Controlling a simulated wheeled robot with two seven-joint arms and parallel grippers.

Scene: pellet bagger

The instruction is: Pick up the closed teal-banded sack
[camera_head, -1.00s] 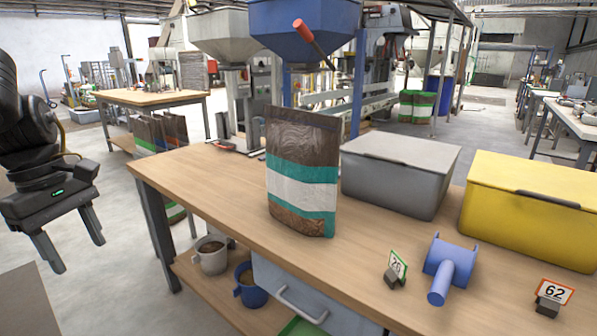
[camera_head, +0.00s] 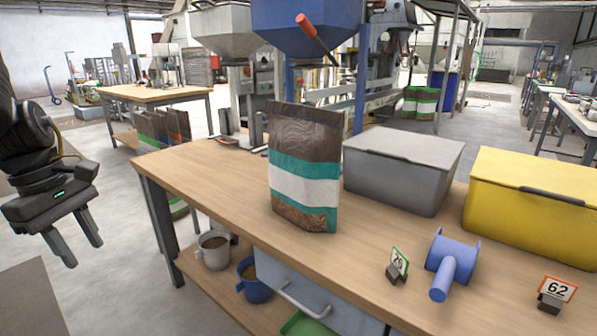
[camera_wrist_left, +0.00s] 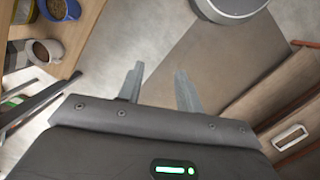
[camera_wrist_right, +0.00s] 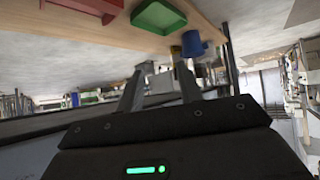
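The teal-banded sack (camera_head: 305,188) stands upright on the wooden table, brown with teal and white bands. Its top looks flat and closed. My left gripper (camera_head: 83,252) hangs at the left of the head view, out beyond the table's left edge and well apart from the sack. Its fingers are spread and empty, as the left wrist view (camera_wrist_left: 160,85) also shows. My right gripper is out of the head view. In the right wrist view (camera_wrist_right: 160,90) its fingers are apart with nothing between them, near the table's underside and shelf.
On the table (camera_head: 220,180), a grey lidded bin (camera_head: 395,180) stands close right of the sack. A yellow bin (camera_head: 530,205), a blue tool (camera_head: 447,263) and number signs 26 (camera_head: 398,262) and 62 (camera_head: 556,291) lie farther right. A red-tipped lever (camera_head: 315,35) hangs above. The table's left part is clear.

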